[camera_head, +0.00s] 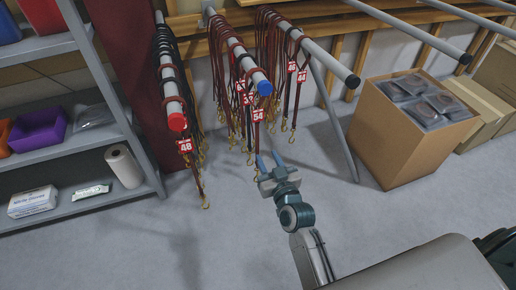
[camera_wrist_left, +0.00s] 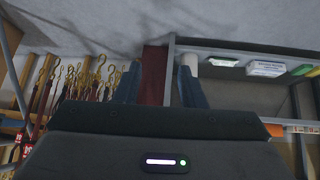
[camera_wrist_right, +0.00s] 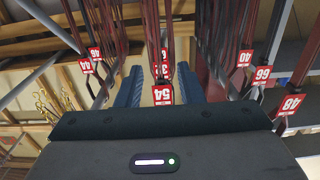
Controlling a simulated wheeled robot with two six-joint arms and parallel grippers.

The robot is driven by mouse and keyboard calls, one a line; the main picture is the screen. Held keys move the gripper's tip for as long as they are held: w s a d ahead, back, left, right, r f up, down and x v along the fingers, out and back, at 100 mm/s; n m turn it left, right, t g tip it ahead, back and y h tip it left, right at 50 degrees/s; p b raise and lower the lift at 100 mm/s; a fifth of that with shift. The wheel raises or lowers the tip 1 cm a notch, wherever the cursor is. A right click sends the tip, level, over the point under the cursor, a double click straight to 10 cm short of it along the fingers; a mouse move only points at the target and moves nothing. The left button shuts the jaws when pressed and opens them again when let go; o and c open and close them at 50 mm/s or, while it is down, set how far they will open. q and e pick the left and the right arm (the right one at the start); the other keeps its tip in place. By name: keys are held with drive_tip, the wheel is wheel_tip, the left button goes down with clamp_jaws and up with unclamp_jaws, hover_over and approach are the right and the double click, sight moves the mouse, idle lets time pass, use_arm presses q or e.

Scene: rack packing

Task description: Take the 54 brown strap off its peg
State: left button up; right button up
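The brown strap with the red 54 tag (camera_head: 257,115) hangs on the blue-capped peg (camera_head: 264,87) among other brown straps. My right gripper (camera_head: 268,158) is open, just below and in front of it. In the right wrist view the 54 tag (camera_wrist_right: 163,94) shows between the two spread blue fingers, with other tags behind it; nothing is visibly gripped. My left gripper is outside the head view. In its wrist view its fingers (camera_wrist_left: 159,84) are apart and empty, facing the shelf side. The top of the 54 strap is hidden among its neighbours.
A red-capped peg (camera_head: 177,122) with a 48 tag (camera_head: 184,146) hangs to the left. A black-capped peg (camera_head: 352,80) bears 46 and 44 straps on the right. A cardboard box (camera_head: 385,135) of packets stands at right, a grey shelf (camera_head: 60,145) at left.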

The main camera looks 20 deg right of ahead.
sight(258, 133)
drive_tip(key=w, duration=0.2)
drive_tip(key=w+r+p, duration=0.1)
drive_tip(key=w, duration=0.2)
drive_tip(key=shift+a+r, duration=0.1)
drive_tip(key=w+p, duration=0.1)
drive_tip(key=w, duration=0.3)
drive_tip(key=shift+w+r, duration=0.15)
drive_tip(key=shift+w, duration=0.8)
use_arm(q)
drive_tip(key=shift+s+a+r+g+y, duration=0.15)
drive_tip(key=shift+s+a+r+g, duration=0.25)
drive_tip(key=shift+r, duration=0.15)
drive_tip(key=shift+s+a+r+g+y, duration=0.15)
drive_tip(key=shift+s+a+r+g, duration=0.1)
drive_tip(key=shift+a+r+g, duration=0.25)
use_arm(e)
clamp_jaws()
